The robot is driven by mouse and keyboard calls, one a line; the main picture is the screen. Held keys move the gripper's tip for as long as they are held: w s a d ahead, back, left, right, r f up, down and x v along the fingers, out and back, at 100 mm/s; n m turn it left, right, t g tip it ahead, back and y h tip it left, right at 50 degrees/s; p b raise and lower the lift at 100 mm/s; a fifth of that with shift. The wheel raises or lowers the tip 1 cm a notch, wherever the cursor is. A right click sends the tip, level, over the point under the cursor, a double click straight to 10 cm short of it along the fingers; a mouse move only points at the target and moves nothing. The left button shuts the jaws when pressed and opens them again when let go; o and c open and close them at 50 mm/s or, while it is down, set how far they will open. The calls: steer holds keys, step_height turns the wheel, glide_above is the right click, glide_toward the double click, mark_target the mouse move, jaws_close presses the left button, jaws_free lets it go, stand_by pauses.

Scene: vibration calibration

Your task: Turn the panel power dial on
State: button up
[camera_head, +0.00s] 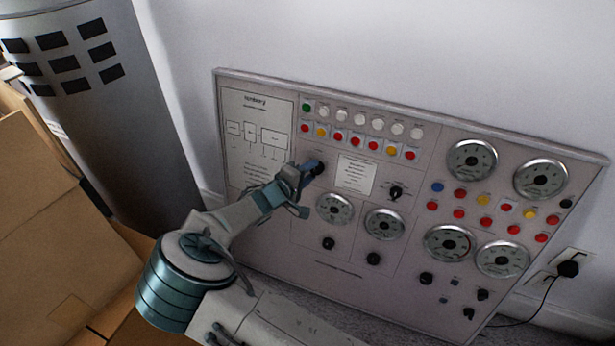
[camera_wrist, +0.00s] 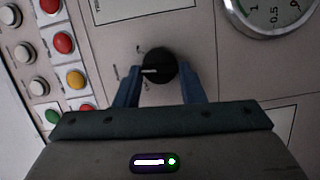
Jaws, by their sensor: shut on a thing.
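The panel (camera_head: 420,190) is a light grey board with buttons, gauges and dials, leaning at the wall. My gripper (camera_head: 311,168) reaches its upper left part, below the rows of coloured buttons. In the wrist view, a round black dial (camera_wrist: 159,67) with a white pointer line sits between the two blue fingers of my gripper (camera_wrist: 160,80). The fingers are shut on the dial, one on each side. The pointer line points to the left in the wrist view. The small labels around the dial are too blurred to read. In the head view my gripper mostly hides this dial.
Another black dial (camera_head: 396,193) is to the right, past a white label (camera_head: 356,176). Gauges (camera_head: 334,208) lie just below my gripper. Cardboard boxes (camera_head: 45,220) and a grey cylinder (camera_head: 110,100) stand at the left. A black plug (camera_head: 568,268) is at the right.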

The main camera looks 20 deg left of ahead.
steer(key=m+g+y+b, duration=0.1)
steer(key=m+b, duration=0.3)
steer(key=b, duration=0.1)
steer(key=shift+f, duration=0.15)
steer(key=m+b, duration=0.2)
steer(key=b, duration=0.1)
steer(key=shift+d, duration=0.1)
steer(key=shift+r+m+g+y+b, duration=0.35)
steer(key=shift+m+b, duration=0.25)
steer(key=shift+b, duration=0.5)
steer(key=shift+r, duration=0.1)
steer(key=o, duration=1)
steer(key=p+v, duration=0.4)
steer(key=v, duration=0.9)
steer(key=shift+s+r, duration=0.15)
steer(key=shift+s, duration=0.2)
